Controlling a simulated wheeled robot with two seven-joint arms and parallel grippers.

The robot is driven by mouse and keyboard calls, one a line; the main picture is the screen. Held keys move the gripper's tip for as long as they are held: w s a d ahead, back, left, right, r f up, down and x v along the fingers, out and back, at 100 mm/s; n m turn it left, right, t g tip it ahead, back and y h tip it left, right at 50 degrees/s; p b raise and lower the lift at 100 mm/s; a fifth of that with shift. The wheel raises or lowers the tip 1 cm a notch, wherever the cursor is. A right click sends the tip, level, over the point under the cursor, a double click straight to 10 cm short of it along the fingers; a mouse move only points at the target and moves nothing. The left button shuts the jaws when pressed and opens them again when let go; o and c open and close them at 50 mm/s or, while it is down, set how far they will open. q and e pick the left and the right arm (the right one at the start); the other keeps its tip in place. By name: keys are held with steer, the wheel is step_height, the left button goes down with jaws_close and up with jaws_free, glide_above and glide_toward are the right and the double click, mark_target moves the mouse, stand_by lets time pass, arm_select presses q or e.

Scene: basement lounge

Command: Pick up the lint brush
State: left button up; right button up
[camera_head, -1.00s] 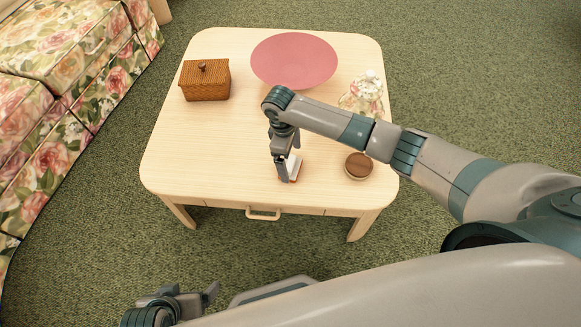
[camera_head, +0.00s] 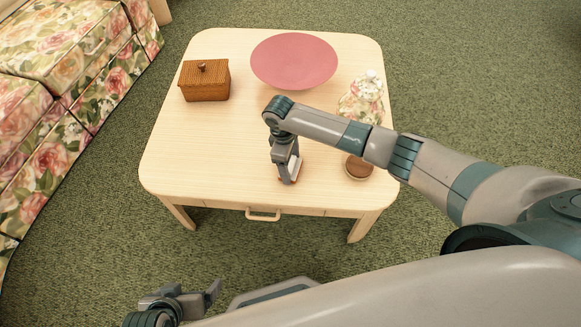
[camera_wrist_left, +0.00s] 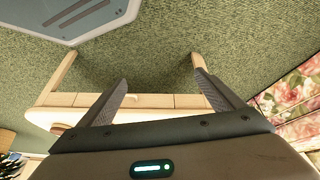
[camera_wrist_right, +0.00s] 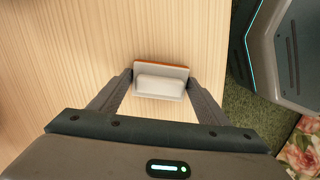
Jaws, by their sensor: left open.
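The lint brush (camera_wrist_right: 160,85) has a pale grey-white body with an orange-red edge. It is on the table near its front edge, mostly hidden behind my gripper in the head view. My right gripper (camera_head: 288,180) points down over it. In the right wrist view its two fingers (camera_wrist_right: 160,79) lie against both short ends of the brush, with no clear gap. My left gripper (camera_head: 194,296) is open and empty, low in front of the table. The left wrist view shows its spread fingers (camera_wrist_left: 160,77).
A floral sofa (camera_head: 60,90) stands left. The table's left half is mostly clear.

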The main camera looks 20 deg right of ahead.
mark_target(293, 164)
steer(key=shift+r, duration=0.15)
steer(key=shift+r, duration=0.55)
steer(key=r, duration=0.1)
steer(key=r+p, duration=0.1)
steer(key=r, duration=0.1)
steer(key=shift+s+d+r, duration=0.15)
steer(key=shift+s+d, duration=0.2)
arm_select(q)
steer(key=a, duration=0.1)
steer(key=s+a+g+p, duration=0.1)
steer(key=a+g+y+p, duration=0.1)
steer(key=shift+s+a+f, duration=0.2)
steer(key=shift+s+a, duration=0.1)
arm_select(e)
steer(key=s+d+r, duration=0.6)
steer(key=s, duration=0.2)
steer(key=shift+s+d+r, duration=0.15)
steer(key=shift+d, duration=0.2)
